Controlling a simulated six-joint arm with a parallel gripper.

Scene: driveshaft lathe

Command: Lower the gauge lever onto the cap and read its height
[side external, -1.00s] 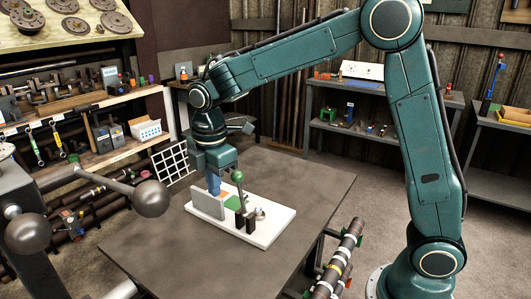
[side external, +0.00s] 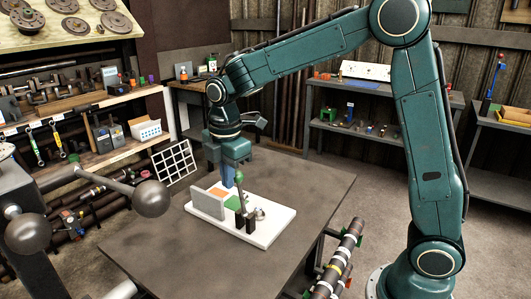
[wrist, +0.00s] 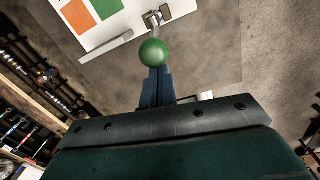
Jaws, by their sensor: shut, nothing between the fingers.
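The gauge lever carries a green ball knob (side external: 238,174) and stands up, close to vertical, above a dark block (side external: 245,220) on a white base plate (side external: 274,228). In the wrist view the green ball (wrist: 153,53) hides most of its rod, which runs to a metal bracket (wrist: 152,18). My gripper (side external: 226,183) has its blue fingers just left of the ball in the side view. In the wrist view the fingers (wrist: 157,82) are shut and empty, tips at the ball's edge; I cannot tell whether they touch. A small metallic round part (side external: 260,213), possibly the cap, sits beside the block.
A grey upright plate (side external: 208,204) stands on the base's left edge. Orange (wrist: 77,17) and green (wrist: 105,8) patches lie on the base. The dark table (side external: 160,250) around is clear. A heavy lever with grey balls (side external: 152,198) stands at the left.

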